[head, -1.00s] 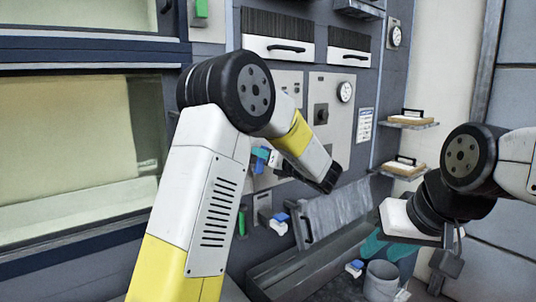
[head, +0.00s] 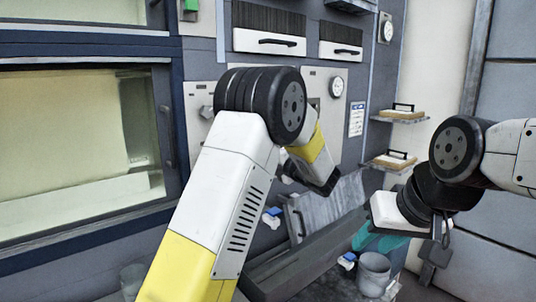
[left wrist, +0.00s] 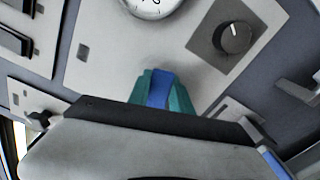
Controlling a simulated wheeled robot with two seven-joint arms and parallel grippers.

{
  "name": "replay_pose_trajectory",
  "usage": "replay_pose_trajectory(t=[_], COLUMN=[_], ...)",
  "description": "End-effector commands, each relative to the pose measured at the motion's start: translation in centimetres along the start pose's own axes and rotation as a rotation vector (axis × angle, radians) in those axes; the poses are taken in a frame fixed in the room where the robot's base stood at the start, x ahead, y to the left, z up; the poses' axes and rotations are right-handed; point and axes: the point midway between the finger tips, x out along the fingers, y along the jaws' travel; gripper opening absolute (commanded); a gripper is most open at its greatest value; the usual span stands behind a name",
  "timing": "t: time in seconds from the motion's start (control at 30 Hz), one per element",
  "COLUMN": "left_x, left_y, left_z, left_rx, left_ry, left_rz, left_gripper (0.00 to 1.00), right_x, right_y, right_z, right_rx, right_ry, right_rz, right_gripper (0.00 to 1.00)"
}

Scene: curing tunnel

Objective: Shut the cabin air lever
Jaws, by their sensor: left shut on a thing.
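In the left wrist view, the teal fingers of my left gripper (left wrist: 165,92) are closed around a blue lever handle (left wrist: 158,88). The handle stands in front of a light panel (left wrist: 105,60). I cannot read any label on it. In the head view my left arm covers this gripper and handle. My right gripper (head: 376,242) shows in the head view at lower right as teal fingers under a white body, away from the panel. Its finger gap is unclear.
A dial gauge (left wrist: 152,5) and a dark knob (left wrist: 235,38) are on the panel near my left gripper. Other blue handles (head: 272,217) sit lower on the wall. A grey bucket (head: 374,272) stands below my right gripper. Shelves with trays (head: 400,115) are at right.

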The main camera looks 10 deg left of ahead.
Motion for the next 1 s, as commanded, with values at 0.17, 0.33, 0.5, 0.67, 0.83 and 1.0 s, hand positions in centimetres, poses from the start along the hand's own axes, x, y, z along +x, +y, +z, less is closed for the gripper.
replay_pose_trajectory(t=[0.17, 0.33, 0.5, 0.67, 0.83, 1.0], left_x=[-0.1, -0.1, -0.1, -0.1, -0.1, -0.1], left_y=[-0.9, -1.4, -1.6, -1.8, -1.8, -1.8], left_z=[-0.1, -0.2, -0.2, -0.3, -0.3, -0.3], left_rx=[0.132, 0.225, 0.284, 0.31, 0.319, 0.319], left_ry=[0.0, 0.0, 0.0, 0.0, 0.0, 0.0], left_rz=[-0.003, -0.003, -0.002, -0.003, -0.003, -0.003], left_gripper=[0.0, 0.0, 0.0, 0.0, 0.0, 0.0], right_x=[0.0, 0.0, 0.0, 0.0, 0.0, 0.0], right_y=[0.0, 0.0, 0.0, 0.0, 0.0, 0.0], right_z=[0.0, 0.0, 0.0, 0.0, 0.0, 0.0], right_rx=[0.0, 0.0, 0.0, 0.0, 0.0, 0.0], right_ry=[0.0, 0.0, 0.0, 0.0, 0.0, 0.0], right_rz=[0.0, 0.0, 0.0, 0.0, 0.0, 0.0], right_gripper=[0.36, 0.36, 0.36, 0.36, 0.36, 0.36])
